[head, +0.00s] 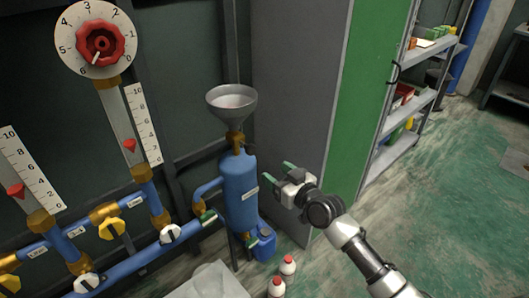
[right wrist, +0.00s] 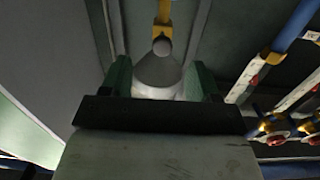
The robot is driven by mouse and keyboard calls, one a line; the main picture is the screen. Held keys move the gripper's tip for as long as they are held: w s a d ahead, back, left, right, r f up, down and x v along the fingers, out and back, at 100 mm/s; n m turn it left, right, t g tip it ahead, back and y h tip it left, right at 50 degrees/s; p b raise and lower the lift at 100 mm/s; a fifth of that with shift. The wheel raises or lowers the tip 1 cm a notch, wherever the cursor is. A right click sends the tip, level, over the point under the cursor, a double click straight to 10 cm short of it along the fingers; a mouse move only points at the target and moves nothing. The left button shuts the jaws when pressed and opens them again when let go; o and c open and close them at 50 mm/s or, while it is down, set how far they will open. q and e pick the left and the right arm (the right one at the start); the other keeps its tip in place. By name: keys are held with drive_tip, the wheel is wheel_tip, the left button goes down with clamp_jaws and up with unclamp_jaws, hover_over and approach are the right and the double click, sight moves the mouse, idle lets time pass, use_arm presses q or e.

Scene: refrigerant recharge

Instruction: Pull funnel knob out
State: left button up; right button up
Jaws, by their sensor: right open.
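The grey funnel (head: 231,101) stands on a brass fitting (head: 236,139) on top of the blue tank (head: 239,188). In the right wrist view the funnel (right wrist: 158,72) shows between the fingers, narrow end up. My right gripper (head: 280,181) is open and empty, to the right of the tank and lower than the funnel in the head view, apart from both. Its green fingers also show in the right wrist view (right wrist: 161,80). My left gripper is not in view.
Blue pipes with yellow (head: 112,229) and white valve handles and gauges run along the left. A blue jug (head: 264,245) and red-capped bottles (head: 288,265) stand below the tank. A grey and green cabinet (head: 300,90) stands behind the gripper. Shelves (head: 412,105) are farther right.

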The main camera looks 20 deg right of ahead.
sight(253, 151)
drive_tip(key=x, duration=0.3)
drive_tip(key=r+x, duration=0.1)
drive_tip(key=x, duration=0.2)
drive_tip(key=r+b+x, duration=0.1)
drive_tip(key=x, duration=0.3)
drive_tip(key=shift+s+a+r, duration=0.1)
drive_tip(key=shift+a+r, duration=0.1)
drive_tip(key=shift+a, duration=0.05)
drive_tip(key=shift+w+a, duration=0.15)
drive_tip(key=shift+w, duration=0.3)
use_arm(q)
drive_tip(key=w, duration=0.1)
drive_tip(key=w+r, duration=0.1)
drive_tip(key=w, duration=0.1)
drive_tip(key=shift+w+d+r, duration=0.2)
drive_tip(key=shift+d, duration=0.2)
